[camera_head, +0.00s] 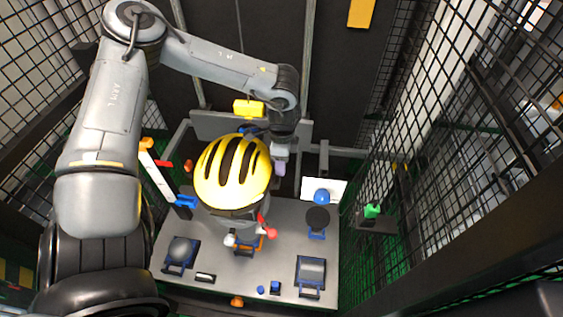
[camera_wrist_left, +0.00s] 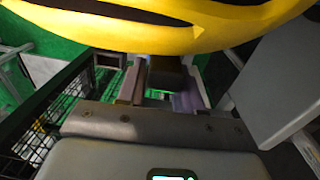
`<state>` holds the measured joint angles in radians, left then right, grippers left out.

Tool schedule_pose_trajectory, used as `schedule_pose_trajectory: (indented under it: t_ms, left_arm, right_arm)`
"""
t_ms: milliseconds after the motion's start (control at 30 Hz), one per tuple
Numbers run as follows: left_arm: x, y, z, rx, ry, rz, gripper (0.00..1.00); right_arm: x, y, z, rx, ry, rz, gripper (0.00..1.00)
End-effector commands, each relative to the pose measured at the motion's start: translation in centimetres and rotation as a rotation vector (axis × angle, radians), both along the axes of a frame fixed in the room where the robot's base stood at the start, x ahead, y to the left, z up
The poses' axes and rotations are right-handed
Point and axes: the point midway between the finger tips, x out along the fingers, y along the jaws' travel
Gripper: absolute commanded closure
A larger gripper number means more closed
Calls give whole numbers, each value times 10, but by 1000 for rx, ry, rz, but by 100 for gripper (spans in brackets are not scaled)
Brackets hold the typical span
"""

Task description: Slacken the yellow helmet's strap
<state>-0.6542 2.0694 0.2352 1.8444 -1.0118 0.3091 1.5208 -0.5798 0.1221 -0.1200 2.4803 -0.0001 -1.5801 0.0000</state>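The yellow helmet (camera_head: 233,172) with black vent slots sits above the grey table, left of centre in the head view. Its yellow shell (camera_wrist_left: 165,30) fills the top of the left wrist view. My left gripper (camera_head: 280,165) points down close beside the helmet's right side. In the left wrist view its fingers (camera_wrist_left: 160,92) are apart, just below the shell's edge. A dark block (camera_wrist_left: 168,72) shows between or behind the fingertips; I cannot tell whether they touch it. The strap cannot be made out; the shell hides the helmet's underside. My right gripper is not in view.
The grey table (camera_head: 225,275) carries a blue ball (camera_head: 321,196), a dark round pad (camera_head: 318,218) and blue-edged fixtures. A red-ended lever (camera_head: 270,232) stands below the helmet. A yellow block (camera_head: 249,107) is behind it. Black mesh walls (camera_head: 450,130) close in both sides.

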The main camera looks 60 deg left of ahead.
Motion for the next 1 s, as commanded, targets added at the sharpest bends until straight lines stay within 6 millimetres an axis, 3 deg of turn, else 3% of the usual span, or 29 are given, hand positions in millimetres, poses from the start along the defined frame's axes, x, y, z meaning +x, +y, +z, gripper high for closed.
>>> schedule_pose_trajectory:
  t_ms: [33, 100, 267, 533, 800, 833, 1000]
  left_arm:
    - [0, 0, 0, 0, 0, 0, 73]
    - [0, 0, 0, 0, 0, 0, 82]
    - [0, 0, 2, 0, 0, 0, 83]
    - [2, 1, 38, 0, -2, -1, 83]
    - [2, 1, 38, 0, 0, -1, 83]
    - [2, 1, 38, 0, 0, -1, 70]
    - [2, 1, 38, 0, 0, -1, 47]
  right_arm:
    - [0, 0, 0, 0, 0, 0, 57]
    - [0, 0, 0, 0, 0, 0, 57]
    - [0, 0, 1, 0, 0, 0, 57]
    - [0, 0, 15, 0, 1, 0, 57]
    - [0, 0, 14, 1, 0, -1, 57]
    - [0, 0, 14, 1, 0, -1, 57]
    - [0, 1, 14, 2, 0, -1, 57]
